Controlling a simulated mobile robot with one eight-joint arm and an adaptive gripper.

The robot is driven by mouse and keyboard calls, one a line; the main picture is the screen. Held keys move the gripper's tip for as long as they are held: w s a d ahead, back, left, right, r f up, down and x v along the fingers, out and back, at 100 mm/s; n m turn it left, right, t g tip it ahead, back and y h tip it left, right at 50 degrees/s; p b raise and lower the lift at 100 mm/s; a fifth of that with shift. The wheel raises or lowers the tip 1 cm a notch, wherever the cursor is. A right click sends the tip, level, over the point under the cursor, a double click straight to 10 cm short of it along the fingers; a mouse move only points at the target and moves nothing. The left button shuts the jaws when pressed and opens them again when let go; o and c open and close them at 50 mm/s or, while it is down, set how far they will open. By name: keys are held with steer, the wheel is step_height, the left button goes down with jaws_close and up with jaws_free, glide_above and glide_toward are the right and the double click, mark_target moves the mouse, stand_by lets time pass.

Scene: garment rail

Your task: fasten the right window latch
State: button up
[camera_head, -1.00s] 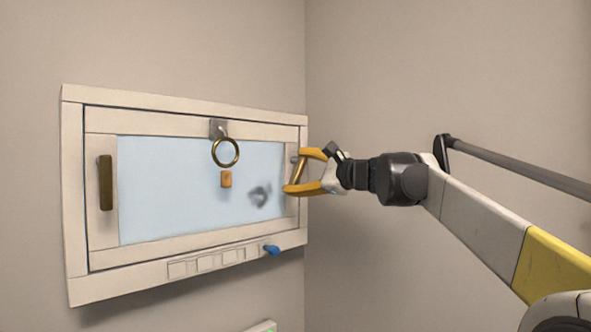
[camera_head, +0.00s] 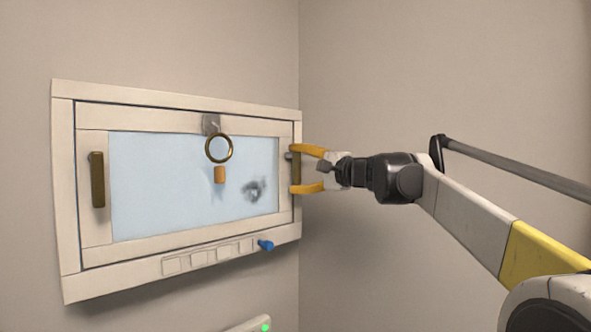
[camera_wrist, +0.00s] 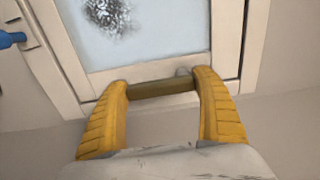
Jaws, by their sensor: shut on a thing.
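The right window latch (camera_head: 295,168) is a brass bar on the right side of the white window frame. It stands upright in the head view. It also shows as a dull brass bar (camera_wrist: 163,88) across the wrist view. My gripper (camera_head: 294,170) is shut on this latch, with one yellow finger at each end of the bar. The left latch (camera_head: 97,180) is a similar brass bar, upright on the left side of the frame. The window pane (camera_head: 160,190) is pale blue and its sash sits in the frame.
A brass ring (camera_head: 219,149) hangs from a grey plate at the top of the window, with an orange tag (camera_head: 220,175) below. A dark smudge (camera_head: 254,190) marks the pane. A blue knob (camera_head: 265,246) sticks out from the lower frame. A box with a green light (camera_head: 265,327) is below.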

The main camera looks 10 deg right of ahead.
stand_by(0.3)
steer(key=o, duration=1.4)
steer(key=shift+s, duration=0.1)
steer(key=v, duration=1.2)
steer(key=shift+f, duration=0.15)
